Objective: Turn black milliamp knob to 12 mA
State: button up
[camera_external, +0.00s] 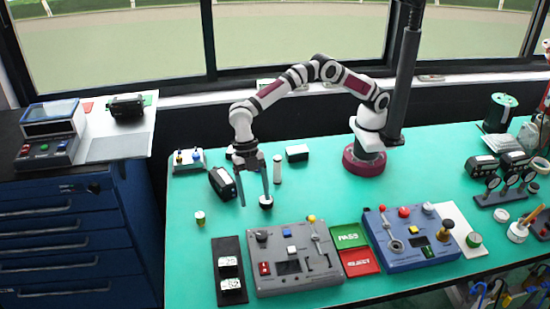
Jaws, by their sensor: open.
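My gripper (254,202) points down over the left part of the green table, fingers apart with nothing between them. Its right fingertip is close to a small round black object with a light base (266,203); I cannot tell whether they touch. A grey control panel (284,283) lies in front of the gripper. A black knob (262,236) sits at its upper left corner, apart from the fingers. A blue control panel (420,250) to the right also bears a dark knob (446,227). The knob markings and the panel displays are too small to read.
A black box-shaped device (222,183) stands just left of the gripper. A white cylinder (277,168) stands behind it to the right. Green PASS (349,236) and red REJECT (360,263) plates lie between the panels. A black tray (227,247) lies left of the grey panel.

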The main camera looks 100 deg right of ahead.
aim_at(261, 235)
jog(key=x, duration=1.1)
jog(key=shift+s+f, duration=0.1)
jog(key=shift+f, duration=0.3)
grip_shut()
